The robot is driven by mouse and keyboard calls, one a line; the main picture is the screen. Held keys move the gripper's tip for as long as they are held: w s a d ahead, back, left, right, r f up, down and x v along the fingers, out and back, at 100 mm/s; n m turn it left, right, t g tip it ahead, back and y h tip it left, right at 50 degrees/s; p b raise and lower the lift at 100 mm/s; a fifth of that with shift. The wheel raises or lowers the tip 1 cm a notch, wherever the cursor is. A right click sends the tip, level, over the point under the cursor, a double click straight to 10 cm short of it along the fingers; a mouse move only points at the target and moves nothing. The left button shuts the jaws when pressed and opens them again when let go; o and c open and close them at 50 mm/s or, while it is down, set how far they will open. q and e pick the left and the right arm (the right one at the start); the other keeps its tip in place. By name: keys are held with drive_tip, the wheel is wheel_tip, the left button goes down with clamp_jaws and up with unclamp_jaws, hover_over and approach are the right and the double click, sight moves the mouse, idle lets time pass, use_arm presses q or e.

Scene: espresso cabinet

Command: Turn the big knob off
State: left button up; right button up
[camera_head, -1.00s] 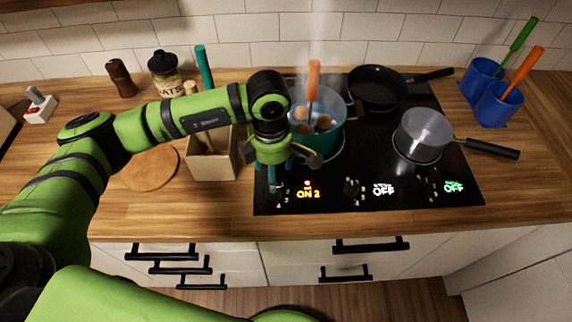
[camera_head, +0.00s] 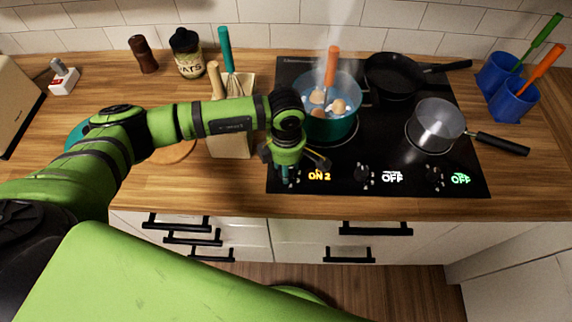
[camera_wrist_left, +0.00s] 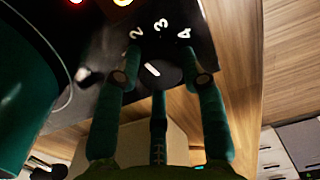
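The stove knob (camera_wrist_left: 158,72) nearest the lit "ON 2" label (camera_head: 319,175) is dark and round with a white mark; 2, 3 and 4 are printed around it in the wrist view. My left gripper (camera_head: 286,178) points down over it at the front left of the cooktop and hides it in the head view. In the wrist view my left gripper's teal fingers (camera_wrist_left: 161,73) reach to either side of the knob. I cannot tell whether they press on it. My right gripper is not in view.
A teal pot (camera_head: 333,125) with brown pieces and an orange-handled utensil steams behind my gripper. Two other knobs, a middle one (camera_head: 364,177) and a right one (camera_head: 435,177), show OFF. A saucepan (camera_head: 436,125), a black pan (camera_head: 393,77) and a utensil holder (camera_head: 230,143) stand around.

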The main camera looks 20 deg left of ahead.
use_arm(q)
drive_tip(key=shift+f, duration=0.1)
drive_tip(key=n+b, duration=0.2)
drive_tip(key=shift+a+f+n+b, duration=0.1)
drive_tip(key=shift+f+n+b, duration=0.1)
drive_tip(key=shift+n+b, duration=0.2)
drive_tip(key=n+b, duration=0.3)
drive_tip(key=n, duration=0.1)
drive_tip(key=shift+s+n, duration=0.1)
drive_tip(key=shift+n, duration=0.2)
drive_tip(key=n+b, duration=0.3)
drive_tip(key=n, duration=0.1)
drive_tip(key=shift+r+n+b, duration=0.1)
drive_tip(key=shift+n+b, duration=1.05)
drive_tip(key=shift+n, duration=1.05)
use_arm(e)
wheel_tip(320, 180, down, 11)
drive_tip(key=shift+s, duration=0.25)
use_arm(q)
drive_tip(key=shift+s, duration=0.1)
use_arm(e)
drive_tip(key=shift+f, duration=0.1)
use_arm(q)
drive_tip(key=o, duration=1.1)
drive_tip(key=shift+o, duration=0.2)
drive_tip(key=shift+r, duration=0.1)
